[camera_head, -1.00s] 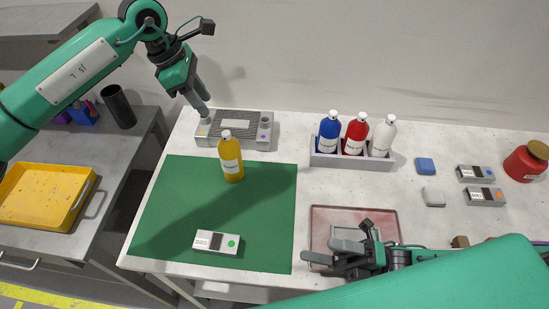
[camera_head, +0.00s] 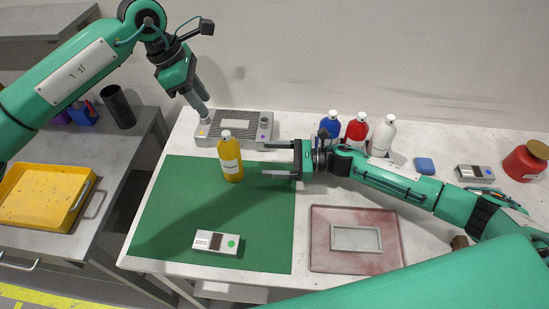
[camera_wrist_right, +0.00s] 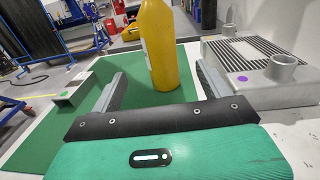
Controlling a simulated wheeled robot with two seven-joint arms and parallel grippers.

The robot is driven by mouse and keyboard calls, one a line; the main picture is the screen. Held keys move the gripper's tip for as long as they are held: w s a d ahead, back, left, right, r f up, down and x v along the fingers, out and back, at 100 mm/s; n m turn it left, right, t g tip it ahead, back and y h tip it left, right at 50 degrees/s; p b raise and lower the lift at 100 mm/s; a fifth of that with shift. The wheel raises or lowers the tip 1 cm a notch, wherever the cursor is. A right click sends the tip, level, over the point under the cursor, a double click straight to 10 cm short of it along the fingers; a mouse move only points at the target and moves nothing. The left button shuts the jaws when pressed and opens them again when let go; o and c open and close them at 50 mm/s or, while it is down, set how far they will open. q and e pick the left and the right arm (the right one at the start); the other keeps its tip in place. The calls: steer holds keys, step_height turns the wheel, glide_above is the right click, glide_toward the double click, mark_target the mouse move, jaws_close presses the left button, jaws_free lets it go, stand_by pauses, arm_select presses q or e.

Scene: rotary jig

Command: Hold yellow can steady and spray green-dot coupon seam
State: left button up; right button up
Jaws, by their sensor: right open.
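The yellow can (camera_head: 230,160) stands upright on the green mat (camera_head: 180,225). It also shows in the right wrist view (camera_wrist_right: 160,45), ahead of and between my open fingers. My right gripper (camera_head: 264,160) is open and empty to the right of the can, with its fingers pointing at it and apart from it. The green-dot coupon (camera_head: 216,242) lies on the mat's front part, its green dot at its right end. My left gripper (camera_head: 205,105) is over the grey jig at the back left; its fingertips look close together, but whether it is shut is unclear.
The grey jig (camera_head: 258,130) with a ribbed top stands behind the mat. Blue (camera_head: 329,125), red (camera_head: 356,130) and white (camera_head: 383,135) bottles stand behind my right arm. A reddish tray (camera_head: 320,255) with a grey frame (camera_head: 356,238) lies right of the mat.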

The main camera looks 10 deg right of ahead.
mark_target(224, 158)
steer(key=x, duration=1.3)
steer(key=shift+w+a, duration=0.1)
steer(key=shift+a, duration=0.25)
steer(key=shift+c, duration=0.5)
steer(key=c, duration=1.1)
arm_select(q)
jaws_close()
arm_select(e)
steer(key=shift+c, duration=0.4)
steer(key=shift+f, duration=0.1)
